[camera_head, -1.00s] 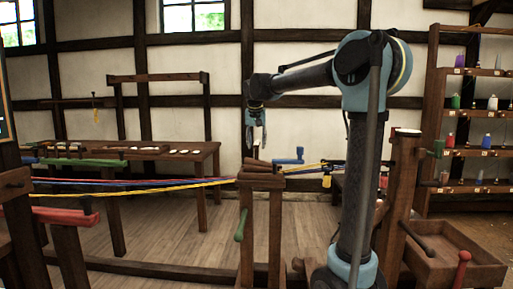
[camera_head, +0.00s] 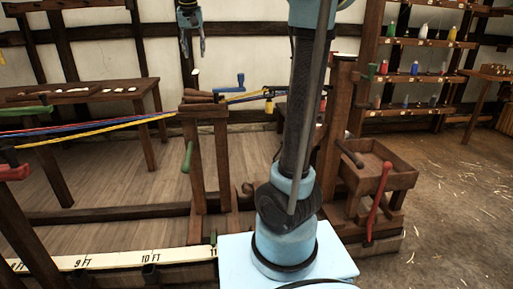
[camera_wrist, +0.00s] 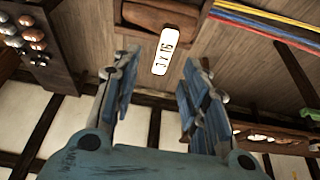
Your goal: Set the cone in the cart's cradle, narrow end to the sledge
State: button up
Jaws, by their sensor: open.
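My gripper (camera_head: 190,54) hangs open and empty above the cart (camera_head: 205,111), a wooden stand with a green handle. It also shows open in the wrist view (camera_wrist: 158,85). Brown wooden blocks at the cart's top (camera_head: 202,96) look like its cradle. I cannot make out the cone as a separate thing in either view. What looks like the sledge (camera_head: 340,117), a wooden post with an open box and red lever, stands to the right, partly behind my arm. A white tag (camera_wrist: 162,51) reading "3 X 16" shows between my fingers.
Red, blue and yellow strands (camera_head: 95,130) run from the left to the cart. A blue crank (camera_head: 228,83) is beyond it. A table (camera_head: 80,100) stands at the back left and shelves (camera_head: 420,70) at the back right. A scale board (camera_head: 115,259) lies low at front left.

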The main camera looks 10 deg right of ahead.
jog(key=s+d+f, duration=0.7)
jog(key=s+d, duration=0.1)
jog(key=d, duration=0.2)
jog(key=s+d+f, duration=0.4)
jog(key=s+f, duration=0.5)
jog(key=f, duration=0.1)
jog(key=s+d+f+g, duration=0.1)
jog(key=s+d+f, duration=0.3)
jog(key=s+f, duration=0.5)
jog(key=s+d+f+g, duration=0.1)
jog(key=s+d+f, duration=0.4)
jog(key=s+f, duration=0.4)
notch_tip(320, 180, down, 4)
jog(key=shift+s+f+n, duration=0.1)
jog(key=shift+s+n, duration=0.2)
jog(key=shift+s, duration=0.1)
jog(key=shift+d, duration=0.1)
jog(key=shift+w+f, duration=0.2)
jog(key=shift+w, duration=0.25)
